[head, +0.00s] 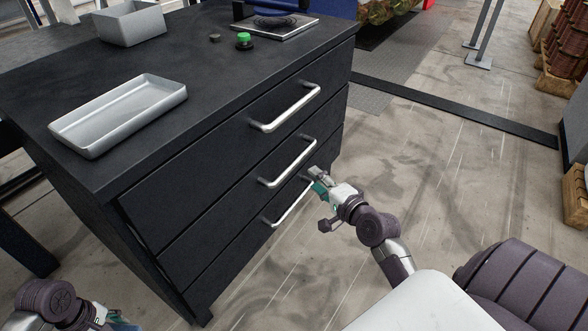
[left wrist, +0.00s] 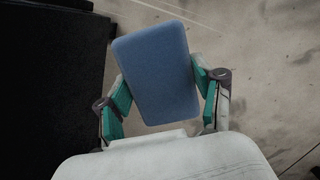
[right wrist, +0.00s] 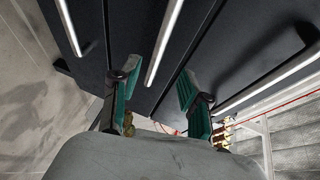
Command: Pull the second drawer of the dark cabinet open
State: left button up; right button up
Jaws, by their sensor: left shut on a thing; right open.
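The dark cabinet (head: 75,195) stands on the left with three drawers, all flush with its front. The second drawer (head: 215,207) has a silver bar handle (head: 290,165), which is also the middle bar in the right wrist view (right wrist: 163,42). My right gripper (head: 317,180) is open at the cabinet front, near the right end of the two lower handles. In the right wrist view (right wrist: 160,75) the middle bar lies between its fingers in the picture; I cannot tell how deep. My left gripper (left wrist: 160,88) is shut on a blue block (left wrist: 158,72), beside the cabinet.
The top handle (head: 286,108) and bottom handle (head: 287,203) lie above and below. On the cabinet top are a grey tray (head: 70,128), a grey bin (head: 130,24), a green-topped button (head: 244,40) and a plate with a dark coil (head: 275,24). The floor in front is clear.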

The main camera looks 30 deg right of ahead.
aim_at(296, 163)
pick_arm(q)
notch_tip(296, 163, down, 4)
jog(key=b, duration=0.3)
jog(key=shift+r+b, duration=0.1)
jog(key=shift+b, duration=0.2)
pick_arm(e)
jog(key=w, duration=0.3)
jog(key=w+f, duration=0.1)
jog(key=w, duration=0.2)
jog(key=w+f, duration=0.1)
jog(key=w, duration=0.3)
jog(key=shift+f, duration=0.1)
jog(key=shift+w, duration=0.6)
grip_shut()
